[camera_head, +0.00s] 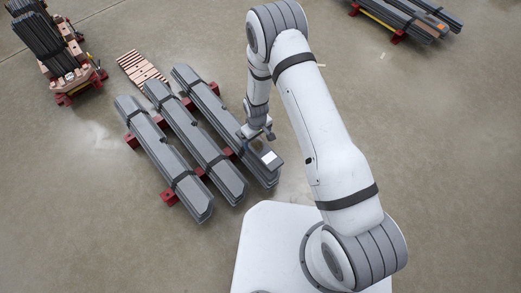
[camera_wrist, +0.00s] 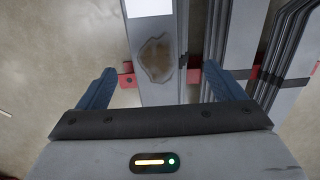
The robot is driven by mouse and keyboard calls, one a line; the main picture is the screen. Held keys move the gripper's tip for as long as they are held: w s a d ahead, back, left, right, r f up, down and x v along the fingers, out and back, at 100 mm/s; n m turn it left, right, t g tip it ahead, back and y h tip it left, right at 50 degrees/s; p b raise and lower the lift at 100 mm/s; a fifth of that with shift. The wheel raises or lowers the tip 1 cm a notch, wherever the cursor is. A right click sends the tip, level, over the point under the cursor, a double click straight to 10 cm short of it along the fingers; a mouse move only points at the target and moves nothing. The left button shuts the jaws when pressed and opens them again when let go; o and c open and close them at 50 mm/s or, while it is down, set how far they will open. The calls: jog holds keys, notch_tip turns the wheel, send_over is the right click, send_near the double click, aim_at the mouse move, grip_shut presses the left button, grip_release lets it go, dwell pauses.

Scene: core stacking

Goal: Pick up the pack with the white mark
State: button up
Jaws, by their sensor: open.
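Three long grey packs lie side by side on red supports in the head view. The rightmost pack (camera_head: 207,99) has a white mark (camera_head: 269,157) near its front end. My gripper (camera_head: 258,135) is over this pack, just behind the mark. In the wrist view the gripper (camera_wrist: 160,84) is open, with one blue finger toward each side of the marked pack (camera_wrist: 160,94) and nothing held. The white mark (camera_wrist: 149,7) is cut by the top edge there, above a brown patch (camera_wrist: 156,57). Finger height relative to the pack is unclear.
The middle pack (camera_head: 193,138) and left pack (camera_head: 163,156) lie beside the marked one, with a narrow gap. Red supports (camera_wrist: 126,80) show beneath. A slatted wooden pallet (camera_head: 138,67) is behind. Other stacks stand at upper left (camera_head: 48,40) and upper right (camera_head: 400,16).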

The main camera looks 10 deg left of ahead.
aim_at(259, 146)
jog(key=f+b, duration=0.1)
jog(key=f, duration=0.3)
jog(key=f+b, duration=0.1)
jog(key=f, duration=0.2)
jog(key=shift+w+d+b, duration=0.25)
jog(key=shift+b, duration=0.1)
jog(key=shift+r, duration=0.15)
jog(key=shift+c, duration=0.4)
jog(key=c, duration=1.5)
